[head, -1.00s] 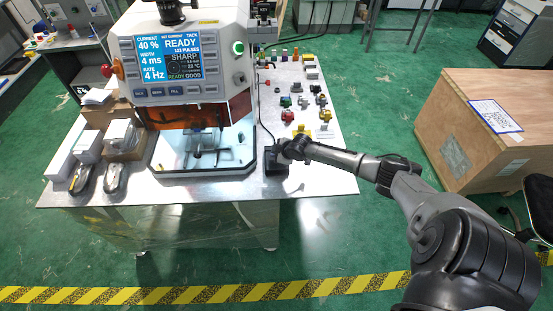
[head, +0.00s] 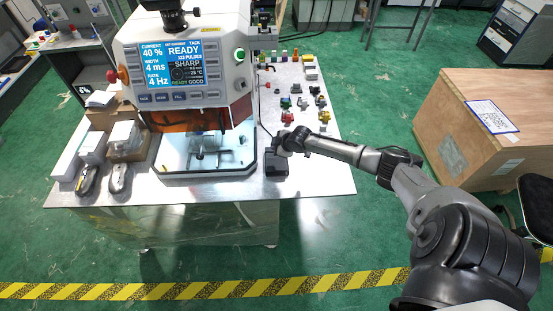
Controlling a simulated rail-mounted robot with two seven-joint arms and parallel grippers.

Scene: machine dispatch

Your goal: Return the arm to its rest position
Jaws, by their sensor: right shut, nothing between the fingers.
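My right arm comes in from the lower right and reaches over the table's front right part. My right gripper (head: 281,147) is shut and empty, at the upper edge of a small black box (head: 277,165) with a cable. I cannot tell whether it touches the box. The fingertips are small and hard to make out. My left gripper is not in view.
A machine with a lit screen (head: 183,62) stands left of the gripper on the metal table (head: 320,180). Several small coloured parts lie behind the gripper. A wooden crate (head: 450,150) stands at the right.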

